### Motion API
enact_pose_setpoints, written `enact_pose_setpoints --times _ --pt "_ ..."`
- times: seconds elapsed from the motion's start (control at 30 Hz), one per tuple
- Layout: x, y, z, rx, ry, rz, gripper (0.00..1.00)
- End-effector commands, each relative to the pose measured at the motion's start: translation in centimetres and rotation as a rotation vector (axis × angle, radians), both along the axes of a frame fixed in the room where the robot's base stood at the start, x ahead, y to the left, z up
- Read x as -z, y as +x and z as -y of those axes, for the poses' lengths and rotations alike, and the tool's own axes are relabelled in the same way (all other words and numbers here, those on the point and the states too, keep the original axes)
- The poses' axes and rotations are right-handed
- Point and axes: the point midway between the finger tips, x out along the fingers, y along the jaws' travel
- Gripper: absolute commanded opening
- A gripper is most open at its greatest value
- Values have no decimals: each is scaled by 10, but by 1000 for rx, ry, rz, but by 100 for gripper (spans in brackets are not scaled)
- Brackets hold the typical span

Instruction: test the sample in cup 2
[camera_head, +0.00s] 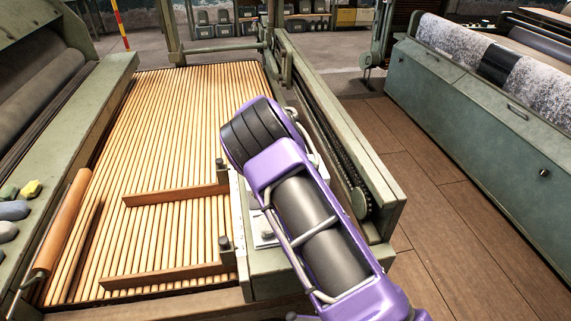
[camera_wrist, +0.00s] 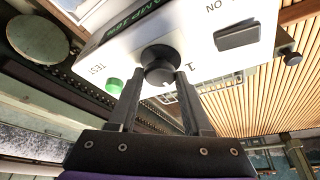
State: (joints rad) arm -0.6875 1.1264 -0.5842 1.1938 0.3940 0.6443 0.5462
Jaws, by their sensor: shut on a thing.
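In the wrist view, a white instrument box (camera_wrist: 205,52) fills the upper middle, its lettering upside down. A round black knob (camera_wrist: 160,56) is on its face, with a "1" printed beside it. My gripper (camera_wrist: 159,80) is shut on this knob, one finger on each side. A green button (camera_wrist: 113,86) marked "TEST" is left of the knob, and a black switch (camera_wrist: 238,34) marked "ON" is to the right. In the head view my purple arm hides the gripper and most of the box. I cannot make out any cup.
In the head view, a slatted wooden apron (camera_head: 190,120) lies left of my arm, with wooden bars (camera_head: 175,194) across it. A green machine frame (camera_head: 345,150) stands to the right. Plank floor (camera_head: 450,220) is free beyond it, up to another green machine (camera_head: 480,110).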

Motion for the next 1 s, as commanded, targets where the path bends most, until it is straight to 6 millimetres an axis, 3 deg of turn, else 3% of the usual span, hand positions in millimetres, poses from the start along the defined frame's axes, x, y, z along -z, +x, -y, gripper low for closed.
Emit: enact_pose_setpoints --times 0.37,0.83,0.87,1.0 --pt "0 1 -2 142 1 2 0" --pt "0 1 -2 157 2 0 0" --pt "0 1 -2 157 2 0 51" --pt "0 1 -1 157 2 0 76"
